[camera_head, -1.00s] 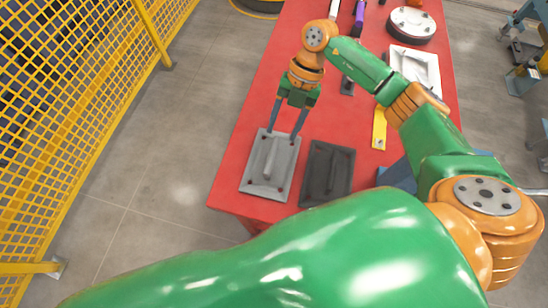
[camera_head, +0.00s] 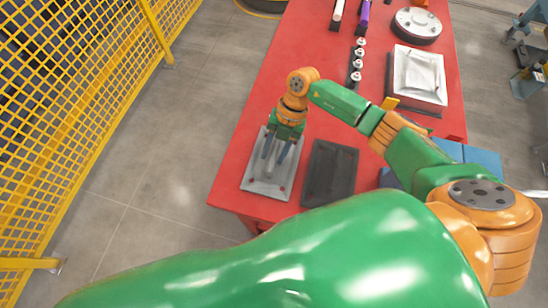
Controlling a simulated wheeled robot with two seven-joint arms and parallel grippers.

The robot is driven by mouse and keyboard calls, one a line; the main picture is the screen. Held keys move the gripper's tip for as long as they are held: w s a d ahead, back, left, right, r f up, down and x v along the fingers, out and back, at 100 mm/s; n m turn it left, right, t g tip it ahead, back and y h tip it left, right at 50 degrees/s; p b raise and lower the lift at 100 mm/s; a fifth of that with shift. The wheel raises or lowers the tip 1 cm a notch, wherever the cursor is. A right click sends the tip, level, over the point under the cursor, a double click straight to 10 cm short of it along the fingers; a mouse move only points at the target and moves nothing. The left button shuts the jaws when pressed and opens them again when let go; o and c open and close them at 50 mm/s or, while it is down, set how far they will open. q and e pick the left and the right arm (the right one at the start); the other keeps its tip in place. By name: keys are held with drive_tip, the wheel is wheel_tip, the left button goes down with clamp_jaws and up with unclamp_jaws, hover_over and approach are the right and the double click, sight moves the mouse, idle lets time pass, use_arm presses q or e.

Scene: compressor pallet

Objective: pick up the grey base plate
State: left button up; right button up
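The grey base plate (camera_head: 258,184) lies flat near the front left corner of the red table, with a raised grip bar along its middle. My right gripper (camera_head: 273,161) points down over the plate. Its two fingers look apart, one on each side of the grip bar. I cannot tell whether they touch the bar. The gripper hides the far part of the plate. My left gripper is not in view.
A dark plate (camera_head: 331,174) lies close to the right of the grey plate. Farther back on the red table (camera_head: 262,92) are a white square part (camera_head: 419,73), a round silver-topped part (camera_head: 417,24) and several small knobbed pieces. A yellow fence (camera_head: 95,75) stands left.

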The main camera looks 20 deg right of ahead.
clamp_jaws()
drive_tip(key=shift+w+r, duration=0.1)
drive_tip(key=shift+r, duration=0.05)
